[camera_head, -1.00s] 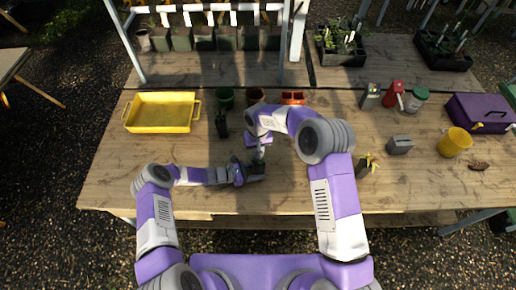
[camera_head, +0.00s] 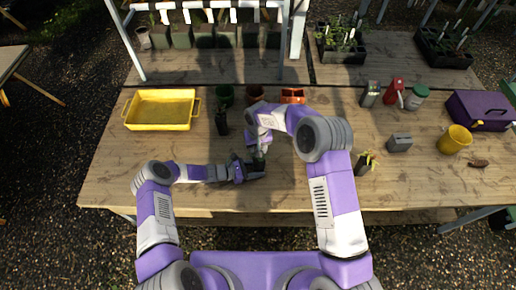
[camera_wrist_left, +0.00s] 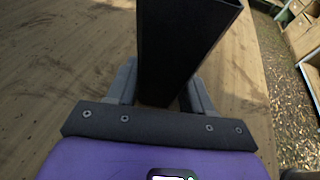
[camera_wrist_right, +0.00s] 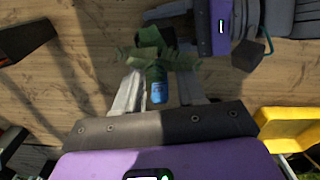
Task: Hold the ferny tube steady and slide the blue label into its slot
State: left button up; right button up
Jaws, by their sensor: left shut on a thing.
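The ferny tube is a black square pot that my left gripper (camera_head: 250,171) is shut on, near the middle of the table. Its dark wall (camera_wrist_left: 180,40) fills the gap between the fingers in the left wrist view. Broad green leaves (camera_wrist_right: 150,48) come out of it in the right wrist view. The blue label (camera_wrist_right: 159,92) stands at the leaves, between the fingers of my right gripper (camera_wrist_right: 160,78). Gaps show beside the label, but leaves hide the fingertips, so I cannot tell whether they touch it. In the head view my right gripper (camera_head: 259,150) is just above the tube. The slot is hidden.
A yellow tray (camera_head: 160,125) lies at the back left. Another dark tube (camera_head: 221,123) stands behind my left gripper. A tube with yellow flowers (camera_head: 364,163), a grey block (camera_head: 400,143) and a yellow mug (camera_head: 454,140) are to the right. The front left of the table is clear.

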jog(key=shift+o, duration=0.2)
jog(key=shift+r, duration=0.15)
notch_tip(320, 180, up, 12)
dwell(0.4)
dwell(0.4)
pick_arm(q)
jog(key=o, duration=0.9)
jog(key=shift+c, duration=0.2)
jog(key=v, duration=1.2)
jog(key=shift+s, duration=0.1)
